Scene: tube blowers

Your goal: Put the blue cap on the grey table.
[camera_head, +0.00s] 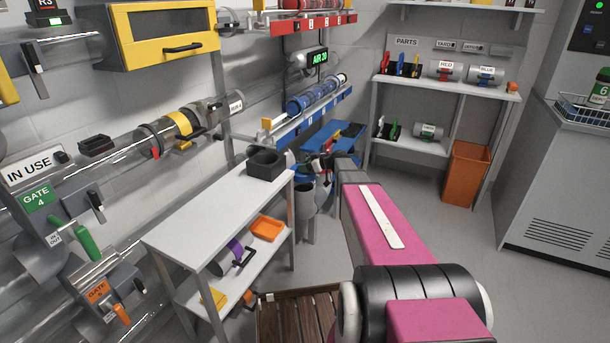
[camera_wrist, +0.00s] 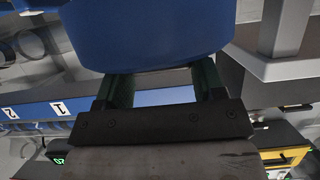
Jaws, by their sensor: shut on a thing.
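The blue cap (camera_wrist: 150,35) fills the top middle of the wrist view, and its upper part is cut off by the picture edge. My gripper (camera_wrist: 162,85) is shut on it, with a dark finger on each side at its lower edge. In the head view my gripper is at the far end of my pink arm, small and partly hidden, among blue parts that I cannot clearly separate. The grey table (camera_head: 190,219) stands left of my arm, and its long top is mostly bare.
A black open box (camera_head: 266,164) stands at the table's far end. The shelf below holds an orange tray (camera_head: 267,229) and a purple-banded piece (camera_head: 233,250). A blue numbered rack (camera_head: 310,117) runs along the wall behind. A wooden slatted pallet (camera_head: 298,315) lies on the floor.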

